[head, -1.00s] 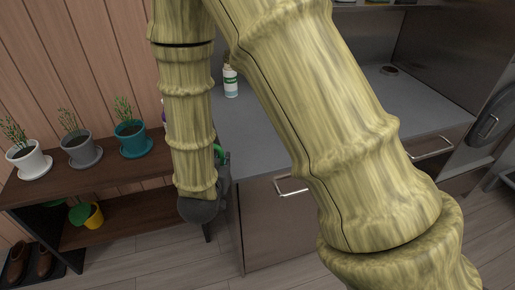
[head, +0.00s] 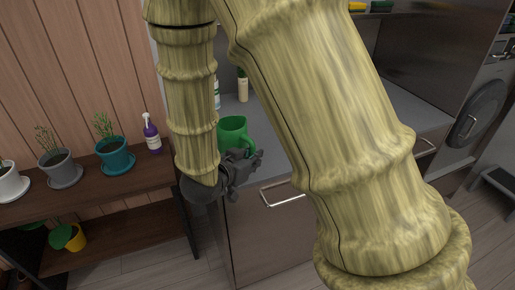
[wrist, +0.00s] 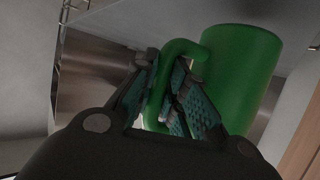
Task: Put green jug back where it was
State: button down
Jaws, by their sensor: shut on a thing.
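The green jug (head: 233,132) shows in the head view just beyond my gripper (head: 246,163), over the front left part of the grey counter. In the wrist view the jug (wrist: 239,75) fills the upper right, and its handle (wrist: 184,47) runs between the fingers of my gripper (wrist: 178,95). My gripper is shut on the handle. The jug looks upright in the head view. I cannot tell whether its base touches the counter, as my gripper hides its lower part.
The grey counter (head: 270,143) has a bottle (head: 243,88) at the back. A brown shelf (head: 95,188) to the left bears potted plants, including a teal pot (head: 115,157), and a purple spray bottle (head: 152,134). A drawer handle (head: 284,200) sticks out below the counter edge.

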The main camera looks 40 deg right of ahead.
jog(key=shift+w+d+f+p, duration=0.45)
jog(key=shift+w+d+f, duration=0.1)
jog(key=shift+w+d, duration=0.6)
jog(key=shift+w+d+f+p, duration=0.5)
jog(key=shift+w+d, duration=0.5)
jog(key=shift+d, duration=0.3)
jog(key=shift+w+d+f+p, duration=0.4)
jog(key=shift+w+d+f, duration=0.2)
jog(key=shift+w+d, duration=0.55)
jog(key=shift+f, duration=0.5)
jog(key=shift+f, duration=0.1)
jog(key=c, duration=1.5)
grip_release()
jog(key=shift+o, duration=0.2)
jog(key=shift+s, duration=0.1)
jog(key=b+v, duration=0.2)
jog(key=v, duration=1)
